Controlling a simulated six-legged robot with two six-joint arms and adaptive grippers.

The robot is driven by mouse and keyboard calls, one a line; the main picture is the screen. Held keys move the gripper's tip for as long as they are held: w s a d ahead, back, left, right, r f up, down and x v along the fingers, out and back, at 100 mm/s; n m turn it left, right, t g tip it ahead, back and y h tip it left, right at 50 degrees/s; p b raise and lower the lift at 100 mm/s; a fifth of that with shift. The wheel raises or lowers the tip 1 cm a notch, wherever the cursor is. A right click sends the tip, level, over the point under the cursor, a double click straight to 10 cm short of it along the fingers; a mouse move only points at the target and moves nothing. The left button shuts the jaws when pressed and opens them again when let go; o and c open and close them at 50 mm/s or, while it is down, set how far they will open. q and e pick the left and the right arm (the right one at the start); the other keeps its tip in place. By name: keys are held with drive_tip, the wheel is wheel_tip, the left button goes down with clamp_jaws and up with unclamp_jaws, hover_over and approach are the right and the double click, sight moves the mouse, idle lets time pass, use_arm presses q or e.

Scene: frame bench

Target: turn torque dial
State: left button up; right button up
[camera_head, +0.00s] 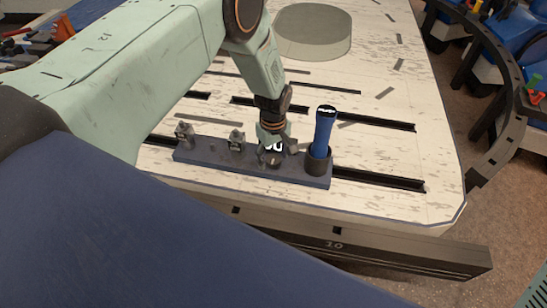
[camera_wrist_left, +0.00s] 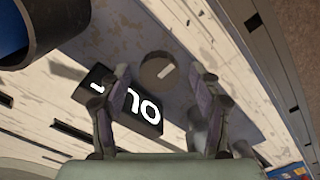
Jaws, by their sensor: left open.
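The torque dial (camera_wrist_left: 158,70) is a round dark knob with a short white mark, seen in the left wrist view on the blue-grey panel. In the head view the dial (camera_head: 273,161) sits low on the panel (camera_head: 215,165), partly covered by my gripper. My left gripper (camera_head: 274,150) points down over it. In the left wrist view the open fingers (camera_wrist_left: 161,75) stand on either side of the dial, with gaps showing. Whether they touch it cannot be told. A black display (camera_wrist_left: 135,108) with white characters is beside the dial, partly behind a finger. My right gripper is not in view.
A blue-handled tool (camera_head: 324,132) stands in a black cup (camera_head: 317,161) close to the right of my gripper. Two small metal fittings (camera_head: 184,133) (camera_head: 236,140) stand on the panel to the left. A pale round disc (camera_head: 314,35) lies at the back of the slotted table (camera_head: 390,140).

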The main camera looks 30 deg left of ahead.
use_arm(q)
drive_tip(key=shift+c, duration=0.4)
drive_tip(key=c, duration=1.1)
drive_tip(key=shift+m, duration=0.3)
drive_tip(key=m+p, duration=0.1)
drive_tip(key=m, duration=0.2)
drive_tip(key=shift+m, duration=2.6)
drive_tip(key=o, duration=1.2)
